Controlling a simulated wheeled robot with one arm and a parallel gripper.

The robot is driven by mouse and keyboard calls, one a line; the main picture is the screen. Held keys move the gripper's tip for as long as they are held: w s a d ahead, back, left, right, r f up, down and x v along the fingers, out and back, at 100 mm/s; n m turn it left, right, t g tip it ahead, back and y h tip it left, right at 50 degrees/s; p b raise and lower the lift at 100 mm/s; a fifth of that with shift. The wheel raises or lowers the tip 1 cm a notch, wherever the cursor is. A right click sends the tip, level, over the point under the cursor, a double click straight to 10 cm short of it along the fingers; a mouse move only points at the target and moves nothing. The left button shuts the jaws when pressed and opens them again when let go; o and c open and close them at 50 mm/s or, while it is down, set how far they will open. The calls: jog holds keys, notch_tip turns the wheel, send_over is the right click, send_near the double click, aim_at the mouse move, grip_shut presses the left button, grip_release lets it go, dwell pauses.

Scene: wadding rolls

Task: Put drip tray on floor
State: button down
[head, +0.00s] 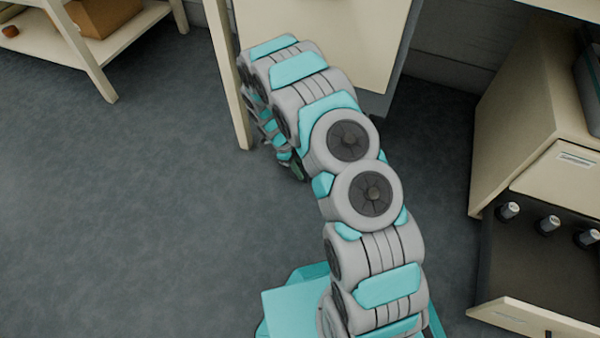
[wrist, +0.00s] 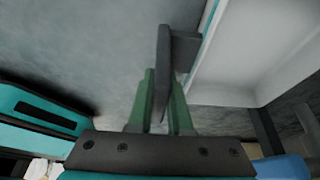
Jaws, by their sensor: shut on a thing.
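My gripper (wrist: 163,78) shows in the wrist view with its two green fingers shut on a dark grey upright tab. The tab joins a dark block at the edge of a pale, shallow tray with a teal rim, which I take as the drip tray (wrist: 245,55). The tray fills the upper right of the wrist view and runs out of frame. Grey floor shows behind the fingers. In the head view my arm hides nearly all of the gripper (head: 297,168), close to a cream leg, and I cannot make out the tray there.
The grey floor (head: 120,220) is open on the left of the head view. A cream leg (head: 230,90) and panel (head: 320,40) stand behind my arm. A low shelf (head: 60,45) is at upper left. An open drawer (head: 540,260) with several small jars juts out at right.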

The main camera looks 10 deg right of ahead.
jog(key=shift+f, duration=0.8)
jog(key=c, duration=0.8)
grip_release()
jog(key=shift+f, duration=0.1)
jog(key=shift+c, duration=0.2)
jog(key=v, duration=1.1)
jog(key=s+d+r+n, duration=0.2)
jog(key=s+r+n, duration=0.1)
jog(key=r, duration=0.4)
jog(key=s+d+r+n, duration=0.2)
jog(key=s+r, duration=0.1)
jog(key=r, duration=0.4)
jog(key=s+d+r+n+y, duration=0.1)
jog(key=s+r+n, duration=0.5)
jog(key=s+r, duration=0.3)
jog(key=s+r+n+y, duration=0.2)
jog(key=s+r+n, duration=0.4)
jog(key=s, duration=0.5)
jog(key=s+a+r+n+t, duration=0.1)
jog(key=s+n, duration=0.7)
jog(key=s, duration=0.3)
jog(key=shift+s+a+r+y+p, duration=0.25)
jog(key=shift+s+r+y+p, duration=0.05)
jog(key=shift+s+y+p, duration=0.1)
